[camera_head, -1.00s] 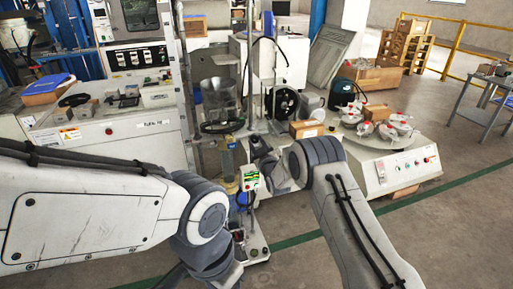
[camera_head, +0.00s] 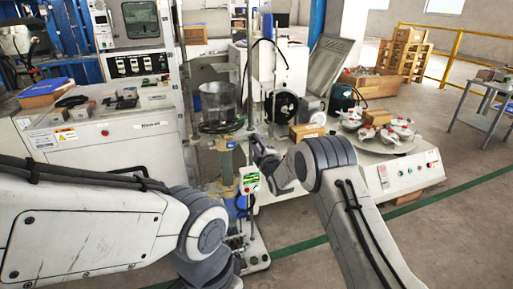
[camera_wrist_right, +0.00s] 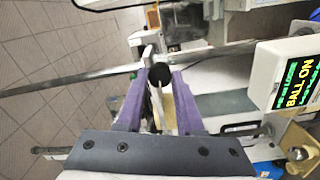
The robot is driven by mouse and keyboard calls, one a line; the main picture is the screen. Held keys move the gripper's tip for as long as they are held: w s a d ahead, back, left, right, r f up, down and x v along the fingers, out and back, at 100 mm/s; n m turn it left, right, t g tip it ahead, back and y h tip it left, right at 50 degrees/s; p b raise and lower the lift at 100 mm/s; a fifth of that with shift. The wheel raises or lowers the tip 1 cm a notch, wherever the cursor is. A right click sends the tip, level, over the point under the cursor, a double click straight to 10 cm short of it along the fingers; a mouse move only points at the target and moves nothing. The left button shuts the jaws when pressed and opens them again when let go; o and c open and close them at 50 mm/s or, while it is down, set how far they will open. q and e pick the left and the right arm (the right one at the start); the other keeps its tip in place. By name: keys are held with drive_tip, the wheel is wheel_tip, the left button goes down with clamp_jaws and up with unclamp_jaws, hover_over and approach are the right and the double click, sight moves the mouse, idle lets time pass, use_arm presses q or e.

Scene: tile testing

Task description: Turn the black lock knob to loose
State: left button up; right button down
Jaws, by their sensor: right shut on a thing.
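The black lock knob (camera_wrist_right: 163,75) is a small round black knob beside a metal rod in the right wrist view. My right gripper (camera_wrist_right: 162,82) has its two purple fingers on either side of the knob and is shut on it. In the head view my right gripper (camera_head: 262,155) is small, beside the upright pole of the test stand (camera_head: 228,165), and the knob cannot be made out there. My left arm (camera_head: 90,220) crosses the lower left of the head view; its gripper does not show.
A white box with a lit display (camera_wrist_right: 292,80) stands close right of the right gripper; it also shows in the head view (camera_head: 250,181). A white machine with a round top and red-handled parts (camera_head: 410,170) stands to the right. Open floor lies at lower right.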

drive_tip(key=shift+f+n, duration=0.1)
drive_tip(key=shift+n, duration=0.6)
drive_tip(key=shift+b, duration=0.3)
drive_tip(key=c, duration=0.5)
unclamp_jaws()
drive_tip(key=shift+s, duration=0.1)
drive_tip(key=p+v, duration=0.1)
drive_tip(key=v, duration=0.9)
drive_tip(key=shift+s+d+p, duration=0.1)
drive_tip(key=shift+s+p, duration=0.05)
drive_tip(key=shift+p, duration=0.25)
